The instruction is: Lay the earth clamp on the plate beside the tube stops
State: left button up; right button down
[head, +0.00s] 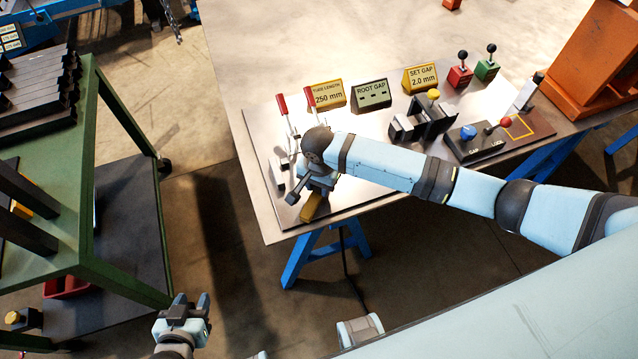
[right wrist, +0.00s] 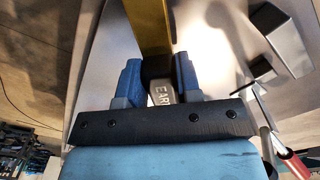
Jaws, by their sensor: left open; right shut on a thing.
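My right gripper (head: 316,190) is at the front left of the table, over the metal plate (head: 262,128). It is shut on the earth clamp, whose yellow bar (head: 312,208) sticks out toward the plate's front edge. In the right wrist view the yellow bar (right wrist: 150,28) runs away from between the blue fingers (right wrist: 159,80), with a partly hidden label reading "EAR". I cannot tell if the clamp touches the plate. Grey blocks, seemingly the tube stops (head: 276,172), stand just left of the gripper; a block (right wrist: 284,42) also shows right of the clamp. My left gripper (head: 190,303) is open and empty, off the table.
Red-handled toggle clamps (head: 288,118) stand close behind the right gripper. Yellow and green signs (head: 372,94), a black fixture (head: 422,122) and a control box (head: 480,140) are farther right. A green rack (head: 92,190) stands left. The plate's front strip is mostly clear.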

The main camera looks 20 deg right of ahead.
jog(key=c, duration=0.8)
grip_release()
jog(key=shift+f, duration=0.1)
notch_tip(320, 180, up, 12)
jog(key=n+t+y, duration=0.2)
jog(key=n+y, duration=0.2)
send_over(300, 215)
jog(key=w+d, duration=0.1)
jog(key=d, duration=0.1)
notch_tip(300, 215, down, 6)
jog(key=shift+f, duration=0.25)
jog(key=s+f+n+t, duration=0.1)
jog(key=s+f+t+y, duration=0.1)
jog(key=s+t, duration=0.1)
jog(key=shift+s+d+f+n, duration=0.1)
jog(key=shift+s+f+n, duration=0.05)
jog(key=shift+f+n, duration=0.25)
jog(key=s+d+f+n+t+h, duration=0.1)
jog(key=s+d+f+n+t, duration=0.1)
jog(key=s+d+n+t, duration=0.4)
jog(key=s+d, duration=0.2)
jog(key=s, duration=0.3)
jog(key=shift+d+f+h, duration=0.3)
